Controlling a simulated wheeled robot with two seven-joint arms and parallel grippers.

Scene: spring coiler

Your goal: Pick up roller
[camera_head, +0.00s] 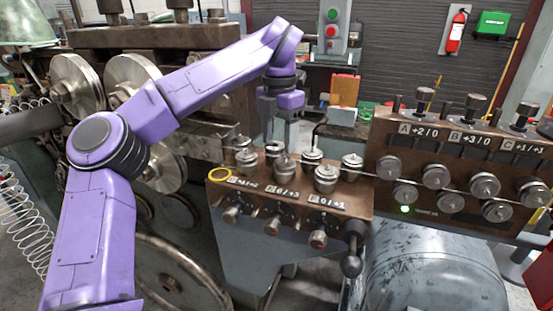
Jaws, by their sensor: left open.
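Several metal rollers stand on the brown top of the middle block (355,201). One roller (326,178) is at its front right, another roller (285,166) near its centre, and another roller (352,166) at its back right. More rollers (404,192) are on the face of the right panel. My left gripper (281,136) points down over the back of the middle block, its fingers open and apart. The picture does not show clearly whether a roller lies between them. My right gripper is not in view.
A yellow ring (219,175) lies at the left corner of the block. Knobs and a black-ball lever (351,264) stick out in front. Large wheels (77,86) stand at left, a grey cylinder (433,275) at lower right, and adjusting posts (474,108) above the right panel.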

